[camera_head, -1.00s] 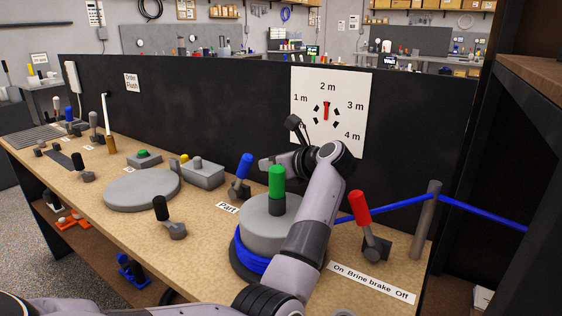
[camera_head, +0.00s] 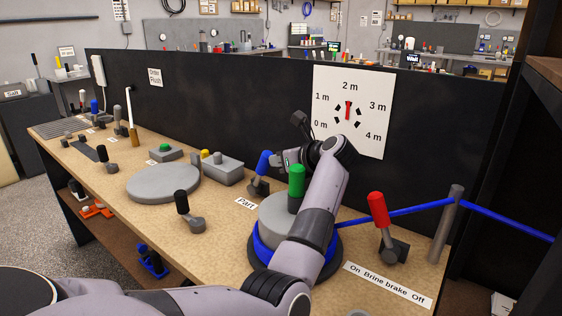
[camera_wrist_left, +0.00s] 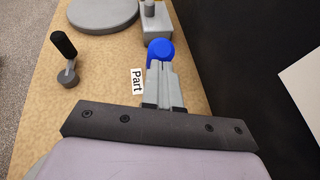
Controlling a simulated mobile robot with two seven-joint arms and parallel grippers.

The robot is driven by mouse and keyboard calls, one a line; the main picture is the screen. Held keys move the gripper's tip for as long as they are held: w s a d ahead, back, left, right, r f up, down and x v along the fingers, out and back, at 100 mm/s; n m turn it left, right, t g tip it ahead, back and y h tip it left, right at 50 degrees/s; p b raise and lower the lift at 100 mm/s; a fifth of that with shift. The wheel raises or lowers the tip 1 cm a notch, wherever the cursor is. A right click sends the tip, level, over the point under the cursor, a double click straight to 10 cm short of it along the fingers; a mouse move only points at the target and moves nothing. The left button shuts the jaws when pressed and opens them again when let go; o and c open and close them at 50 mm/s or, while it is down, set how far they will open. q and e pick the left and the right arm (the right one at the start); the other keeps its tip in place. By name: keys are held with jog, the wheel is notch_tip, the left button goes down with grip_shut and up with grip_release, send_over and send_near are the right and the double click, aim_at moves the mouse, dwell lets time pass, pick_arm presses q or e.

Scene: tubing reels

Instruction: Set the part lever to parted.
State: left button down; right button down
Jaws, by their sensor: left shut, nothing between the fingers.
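The part lever has a blue handle (camera_head: 264,162) on a dark base, behind the "Part" label (camera_head: 246,203). It leans a little to the right in the head view. My left gripper (camera_head: 279,159) is at the right side of the blue handle, close to or touching it. In the left wrist view the blue handle (camera_wrist_left: 160,50) shows just beyond the shut fingertips (camera_wrist_left: 160,66), with nothing between them. The lower part of the lever is hidden there by the gripper. The "Part" label (camera_wrist_left: 137,81) lies to the left of the fingers. My right gripper is not seen.
A grey reel with a green handle (camera_head: 296,180) and blue tubing stands under my left arm. A red brake lever (camera_head: 378,209) is to the right. A black-handled lever (camera_head: 182,203) and a grey disc (camera_head: 162,183) are to the left. A dial panel (camera_head: 350,110) hangs behind.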

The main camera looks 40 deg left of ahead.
pick_arm(q)
jog(key=shift+a+r, duration=0.15)
jog(key=shift+r, duration=0.05)
jog(key=a+r+h+p, duration=0.1)
jog(key=a, duration=0.1)
jog(key=a+r+h+p, duration=0.1)
jog(key=a+h, duration=0.1)
jog(key=a+r+h+p, duration=0.1)
jog(key=a+h, duration=0.1)
jog(key=shift+s+n, duration=0.3)
jog(key=shift+s, duration=0.05)
jog(key=a+b, duration=0.1)
jog(key=a, duration=0.5)
jog(key=shift+s+a+f, duration=0.15)
jog(key=shift+s+a, duration=0.1)
jog(key=shift+s, duration=0.1)
